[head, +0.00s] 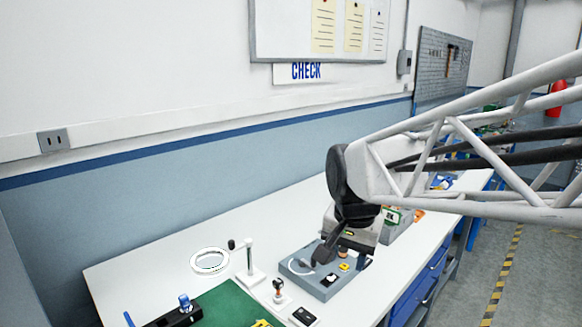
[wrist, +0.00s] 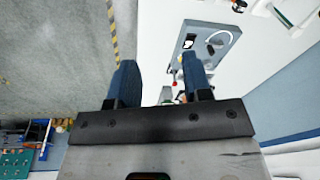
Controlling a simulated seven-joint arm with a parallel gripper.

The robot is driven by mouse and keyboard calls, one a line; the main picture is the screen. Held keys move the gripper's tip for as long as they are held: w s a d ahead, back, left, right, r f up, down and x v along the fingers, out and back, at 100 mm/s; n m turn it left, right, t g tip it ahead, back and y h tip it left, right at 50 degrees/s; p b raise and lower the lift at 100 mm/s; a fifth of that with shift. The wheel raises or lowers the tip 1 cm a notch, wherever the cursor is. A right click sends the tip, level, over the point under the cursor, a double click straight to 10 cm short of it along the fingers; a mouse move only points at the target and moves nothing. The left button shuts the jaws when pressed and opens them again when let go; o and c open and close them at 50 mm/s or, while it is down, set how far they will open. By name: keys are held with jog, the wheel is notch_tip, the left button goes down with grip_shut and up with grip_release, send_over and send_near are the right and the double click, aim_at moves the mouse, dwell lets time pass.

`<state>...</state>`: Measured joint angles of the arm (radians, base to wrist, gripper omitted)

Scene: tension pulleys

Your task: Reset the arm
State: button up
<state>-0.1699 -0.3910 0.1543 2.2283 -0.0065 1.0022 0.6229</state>
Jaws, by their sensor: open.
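My arm (head: 470,165) reaches in from the right in the head view, a white truss ending in a black joint. My gripper (head: 322,258) hangs dark and tilted over the bench, in front of a grey control box (head: 300,268). In the wrist view my gripper (wrist: 160,78) shows two blue-grey fingers, wide apart, with nothing held between them. The control box (wrist: 188,45) lies beyond the right finger there. Whether the gripper touches the box cannot be told from the head view.
The white workbench (head: 150,265) runs along the blue-grey wall. A magnifier ring (head: 195,262) on a stand, a green mat (head: 225,305), a stamp (head: 278,286) and a small black device (head: 304,316) stand left of my gripper. Floor (head: 530,260) is open at right.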

jog(key=s+d+f+n, duration=0.2)
jog(key=s+d, duration=0.2)
jog(key=s, duration=0.3)
jog(key=s+d+f+n+t, duration=0.1)
jog(key=s+d+f+n, duration=0.2)
jog(key=s, duration=0.5)
jog(key=shift+s+d, duration=0.2)
jog(key=shift+d, duration=0.3)
